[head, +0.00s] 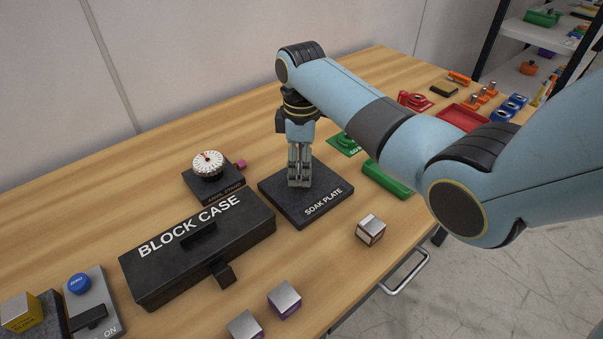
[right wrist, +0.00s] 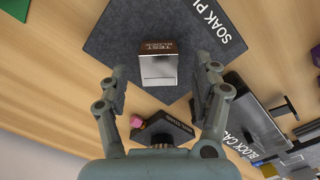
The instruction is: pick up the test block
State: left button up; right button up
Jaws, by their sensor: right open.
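The test block (right wrist: 158,68), a silver cube with a dark brown face lettered "TEST", is on the black soak plate (right wrist: 112,42) in the right wrist view. It sits ahead of and between the spread fingers of my right gripper (right wrist: 160,92), which is open and empty. In the head view my right gripper (head: 299,183) points down over the soak plate (head: 328,200), and I cannot make out the test block there, hidden by the fingers. My left gripper is not in view.
A black block case (head: 200,255) and a dial on a dark stand (head: 208,165) lie left of the plate. A silver cube (head: 370,230) sits near the bench's front edge, with purple-sided cubes (head: 284,300) nearer. A green bar (head: 387,180) lies right of the plate.

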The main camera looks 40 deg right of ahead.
notch_tip(320, 180, down, 3)
jog(key=shift+d+r, duration=0.1)
jog(key=c, duration=0.8)
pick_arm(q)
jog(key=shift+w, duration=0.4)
pick_arm(e)
grip_shut()
